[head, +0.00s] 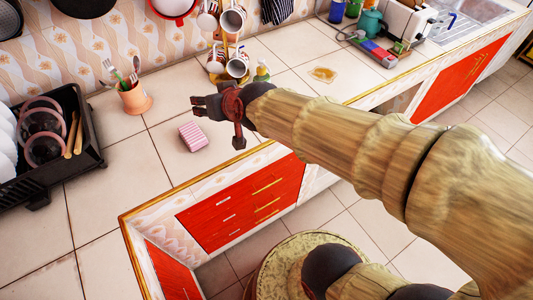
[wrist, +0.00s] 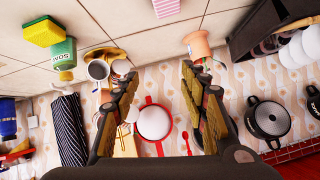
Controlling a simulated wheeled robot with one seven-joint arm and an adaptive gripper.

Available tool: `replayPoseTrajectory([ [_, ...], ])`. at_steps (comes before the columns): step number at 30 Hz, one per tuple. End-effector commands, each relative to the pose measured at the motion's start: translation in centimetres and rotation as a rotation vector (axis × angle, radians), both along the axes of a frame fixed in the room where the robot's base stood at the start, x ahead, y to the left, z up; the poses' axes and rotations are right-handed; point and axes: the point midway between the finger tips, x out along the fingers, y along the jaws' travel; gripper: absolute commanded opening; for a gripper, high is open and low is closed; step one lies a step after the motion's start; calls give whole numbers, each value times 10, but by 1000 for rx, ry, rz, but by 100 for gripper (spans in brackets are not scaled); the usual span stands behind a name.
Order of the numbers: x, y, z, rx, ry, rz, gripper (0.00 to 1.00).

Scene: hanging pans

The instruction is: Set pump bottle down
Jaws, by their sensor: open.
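The pump bottle (head: 262,72), green with a pale label and pump top, stands upright on the counter beside the mug rack, behind my gripper. In the wrist view the same bottle (wrist: 64,53) shows at the upper left with a label reading SOAP, outside the fingers. My gripper (head: 217,123) is over the counter with its fingers spread. In the wrist view my gripper (wrist: 160,78) has nothing between its fingers. The bottle is apart from it.
A pink striped block (head: 193,136) lies below and left of my gripper. A utensil pot (head: 134,98) and black dish rack (head: 62,150) stand left. The mug rack (head: 228,50) stands behind. A toaster (head: 403,18) is far right. Counter is clear in front of the pot.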

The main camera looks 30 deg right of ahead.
Motion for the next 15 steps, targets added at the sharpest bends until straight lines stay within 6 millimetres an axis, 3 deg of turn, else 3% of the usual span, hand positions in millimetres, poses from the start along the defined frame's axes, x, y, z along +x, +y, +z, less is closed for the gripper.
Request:
replayPoseTrajectory([
  [3, -65, -4, 3, -50, 129, 62, 44],
  [9, -161, -28, -6, -147, 334, 82, 44],
  [12, -190, -38, -10, -179, 398, 74, 44],
  [15, -204, -44, -12, -193, 429, 68, 44],
])
